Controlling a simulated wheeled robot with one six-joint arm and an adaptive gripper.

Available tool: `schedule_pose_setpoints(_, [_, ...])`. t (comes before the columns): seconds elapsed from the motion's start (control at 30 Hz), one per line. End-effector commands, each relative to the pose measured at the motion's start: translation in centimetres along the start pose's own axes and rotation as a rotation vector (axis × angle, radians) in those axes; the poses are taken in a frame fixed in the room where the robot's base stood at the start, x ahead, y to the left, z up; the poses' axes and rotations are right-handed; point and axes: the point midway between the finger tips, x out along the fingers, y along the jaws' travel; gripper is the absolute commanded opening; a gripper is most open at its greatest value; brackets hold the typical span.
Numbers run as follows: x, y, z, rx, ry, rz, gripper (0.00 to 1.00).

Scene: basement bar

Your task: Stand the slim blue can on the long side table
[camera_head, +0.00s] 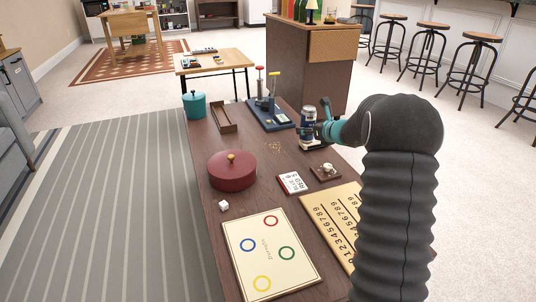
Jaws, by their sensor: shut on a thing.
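The slim blue can (308,114), blue with a pale top, is upright at the right side of the long dark wooden table (262,180). My gripper (315,127), teal and dark, comes in from the right and is shut on the can. Its fingers hide the can's lower part, so I cannot tell whether the base touches the tabletop.
A blue board with upright handles (270,114), a wooden tray (223,117), a teal pot (194,105) and a dark red lidded box (232,170) stand on the table. A ring board (268,252), number board (333,215) and small card box (292,183) lie nearer.

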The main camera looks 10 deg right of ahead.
Motion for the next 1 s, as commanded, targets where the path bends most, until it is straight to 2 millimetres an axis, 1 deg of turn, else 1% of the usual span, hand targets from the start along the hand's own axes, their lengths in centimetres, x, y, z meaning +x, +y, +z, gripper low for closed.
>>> schedule_pose_setpoints(0.07, [0.4,0.7,-0.2,0.000,-0.001,0.001,0.07])
schedule_pose_setpoints(0.13, [0.8,1.8,-0.9,0.001,0.001,0.002,0.07])
schedule_pose_setpoints(0.4, [3.0,7.1,-3.5,0.000,0.001,0.003,0.07])
schedule_pose_setpoints(0.5, [3.7,8.8,-4.4,0.001,0.000,0.002,0.07])
schedule_pose_setpoints(0.6, [4.2,10.2,-5.0,0.001,0.000,0.002,0.07])
schedule_pose_setpoints(0.7, [4.5,11.0,-5.3,0.000,-0.001,0.001,0.07])
schedule_pose_setpoints(0.83, [4.8,11.3,-5.9,0.001,0.000,0.000,0.07])
schedule_pose_setpoints(1.0, [5.7,11.3,-8.2,0.002,0.002,0.000,0.07])
